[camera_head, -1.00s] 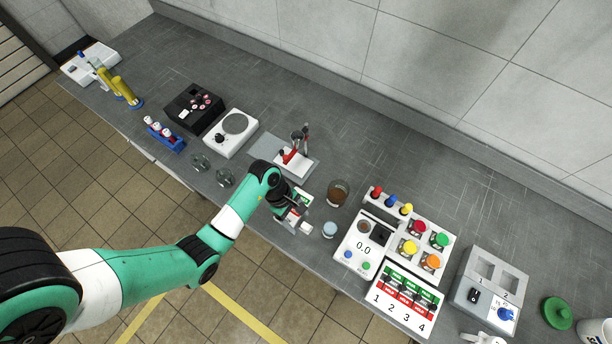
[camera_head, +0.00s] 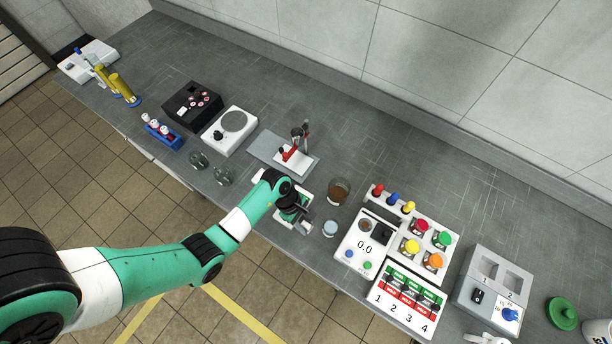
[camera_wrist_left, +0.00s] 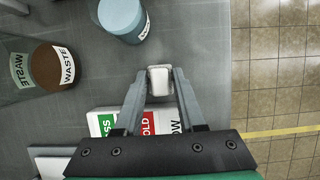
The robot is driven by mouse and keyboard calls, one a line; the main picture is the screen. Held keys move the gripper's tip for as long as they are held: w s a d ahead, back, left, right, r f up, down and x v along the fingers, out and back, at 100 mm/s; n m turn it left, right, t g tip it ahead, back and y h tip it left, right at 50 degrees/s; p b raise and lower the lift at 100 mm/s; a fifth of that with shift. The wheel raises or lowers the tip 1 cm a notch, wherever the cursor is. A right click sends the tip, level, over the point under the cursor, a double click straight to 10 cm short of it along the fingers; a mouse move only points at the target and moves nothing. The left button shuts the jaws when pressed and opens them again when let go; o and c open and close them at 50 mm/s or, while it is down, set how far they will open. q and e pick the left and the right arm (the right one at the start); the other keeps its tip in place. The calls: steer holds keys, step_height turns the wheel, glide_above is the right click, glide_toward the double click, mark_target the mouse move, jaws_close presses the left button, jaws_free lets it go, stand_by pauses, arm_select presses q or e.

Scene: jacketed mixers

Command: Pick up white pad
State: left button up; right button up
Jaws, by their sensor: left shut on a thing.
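The white pad (camera_wrist_left: 160,82) is a small pale block with rounded corners. In the left wrist view it sits between the two fingertips of my left gripper (camera_head: 303,225), which is shut on it. The dark grey fingers touch it from both sides. In the head view the gripper is low over the bench's front edge, and I cannot make out the pad there. A white card with green and red labels (camera_wrist_left: 112,122) lies below and behind the fingers in the wrist view.
A blue-topped jar (camera_head: 330,228) stands just right of the gripper; a brown-filled waste beaker (camera_head: 339,191) is behind it. A grey plate with a red-handled device (camera_head: 270,149) is behind. The bench front edge is close.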

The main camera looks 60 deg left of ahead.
mark_target(309, 227)
arm_select(q)
jaws_close()
steer(key=shift+r, duration=0.55)
step_height(309, 227, up, 3)
steer(key=shift+f+p, duration=0.1)
steer(key=shift+p, duration=0.8)
steer(key=s+d+r+p, duration=0.3)
steer(key=s+d+r, duration=0.5)
steer(key=d, duration=0.3)
steer(key=shift+s+d+r+p, duration=0.15)
steer(key=shift+r+p, duration=0.2)
steer(key=shift+r, duration=0.25)
